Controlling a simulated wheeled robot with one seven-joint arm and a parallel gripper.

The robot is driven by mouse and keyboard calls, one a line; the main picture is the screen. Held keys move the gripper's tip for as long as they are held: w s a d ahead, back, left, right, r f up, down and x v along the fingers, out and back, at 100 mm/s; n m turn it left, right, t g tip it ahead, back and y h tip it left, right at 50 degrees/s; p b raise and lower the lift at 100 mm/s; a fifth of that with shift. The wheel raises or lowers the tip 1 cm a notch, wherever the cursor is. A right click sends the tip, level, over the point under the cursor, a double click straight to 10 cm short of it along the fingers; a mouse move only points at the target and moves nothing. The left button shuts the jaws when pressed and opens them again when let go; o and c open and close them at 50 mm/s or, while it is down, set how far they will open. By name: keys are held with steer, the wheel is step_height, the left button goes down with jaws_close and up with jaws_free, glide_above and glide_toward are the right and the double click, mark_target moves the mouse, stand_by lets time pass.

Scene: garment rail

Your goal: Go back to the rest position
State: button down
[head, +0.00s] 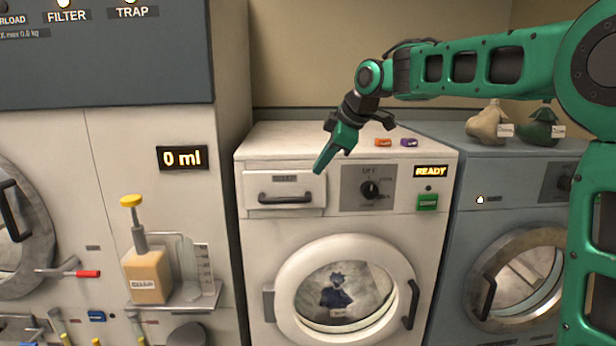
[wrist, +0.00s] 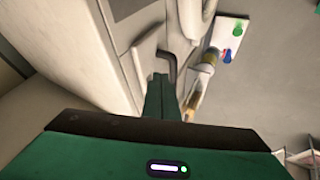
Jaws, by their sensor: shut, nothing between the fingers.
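My gripper (head: 328,160) is green and shut with nothing between its fingers. In the head view it hangs tilted down in front of the upper left of the white washing machine (head: 250,225), over the detergent drawer (head: 270,180). In the wrist view my gripper (wrist: 162,95) points down along a pale machine front, near a dark bar handle (wrist: 168,62). My green arm reaches in from the right of the head view. I cannot tell whether the fingertips touch the drawer front.
The washer's round door (head: 290,300) is closed, with a dark blue garment behind its glass. A pump bottle (head: 147,275) stands on a shelf at left. Small orange (head: 383,142) and purple (head: 408,142) items lie on the washer top. A blue-grey machine (head: 490,165) carries two tied sacks.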

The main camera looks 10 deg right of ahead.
steer(key=s+d+f+m+g+h, duration=0.1)
steer(key=s+d+f+m+h, duration=0.1)
steer(key=s+d+f+m, duration=0.65)
steer(key=s+d+f+m+g+h, duration=0.2)
steer(key=s+d+f+m, duration=0.15)
steer(key=s+d, duration=1)
steer(key=s+d+f+m+g, duration=0.1)
steer(key=s+f+m, duration=0.4)
steer(key=s, duration=0.6)
steer(key=s+d+f+m+g, duration=0.2)
steer(key=s+f+m, duration=0.3)
steer(key=s, duration=0.7)
steer(key=shift+s+d, duration=0.2)
steer(key=shift+d, duration=0.65)
steer(key=shift+f, duration=0.1)
steer(key=shift+w+f, duration=0.25)
steer(key=shift+w, duration=0.4)
